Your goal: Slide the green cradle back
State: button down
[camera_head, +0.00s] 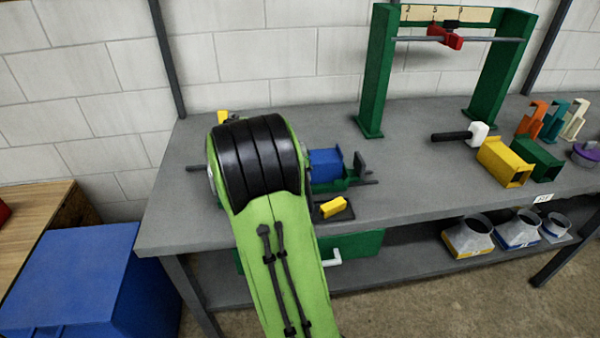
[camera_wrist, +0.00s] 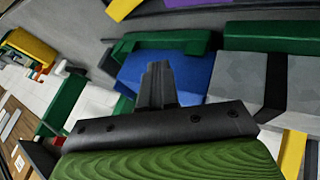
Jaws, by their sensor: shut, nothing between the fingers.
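The green cradle (camera_head: 337,185) lies on the grey bench, partly behind my arm in the head view. I cannot tell which of these belong to the cradle. My gripper's fingers are together and empty, overlapping the blue block in the picture. Whether they touch it is unclear. My arm hides the gripper in the head view.
A yellow block (camera_head: 333,206) lies on a dark pad at the bench's front. A green frame (camera_head: 372,90) with a rod and red slider stands behind right. A mallet (camera_head: 468,134), yellow (camera_head: 503,162) and green ducts are farther right. Bare bench (camera_head: 410,200) lies between.

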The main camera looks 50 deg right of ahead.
aim_at(331, 185)
jog(key=b+x, duration=0.1)
jog(key=x, duration=0.5)
jog(key=shift+d+f, duration=0.1)
jog(key=shift+f, duration=0.15)
jog(key=s+d, duration=0.2)
jog(key=shift+s+d+r+b, duration=0.15)
jog(key=shift+s+d+b, duration=0.15)
jog(key=shift+b, duration=0.05)
jog(key=shift+s+d, duration=0.1)
jog(key=s+d, duration=0.6)
jog(key=s, duration=0.1)
jog(key=shift+d+r, duration=0.15)
jog(key=shift+d, duration=0.25)
